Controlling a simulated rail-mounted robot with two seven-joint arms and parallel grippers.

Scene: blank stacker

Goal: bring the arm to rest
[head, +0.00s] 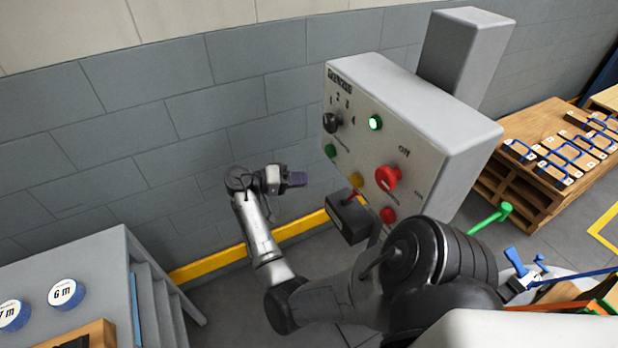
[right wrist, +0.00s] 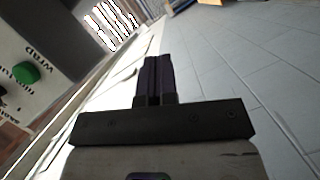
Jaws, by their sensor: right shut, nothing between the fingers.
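My right gripper (head: 294,180) is in the head view, left of the control box, in front of the grey block wall. In the right wrist view its two dark fingers (right wrist: 154,80) lie side by side, shut with nothing between them. The control box (head: 450,130) is white, with a black knob, a lit green lamp (head: 376,122), a red knob (head: 388,178) and several buttons on its face. The gripper is apart from it. My left gripper is not in view.
A grey cabinet (head: 100,255) with blue round pieces stands at the lower left. A wooden pallet (head: 530,140) with blue-handled blocks is at the right. A black box with a red lever (head: 352,197) sits under the panel. A yellow rail (head: 290,232) runs along the wall base.

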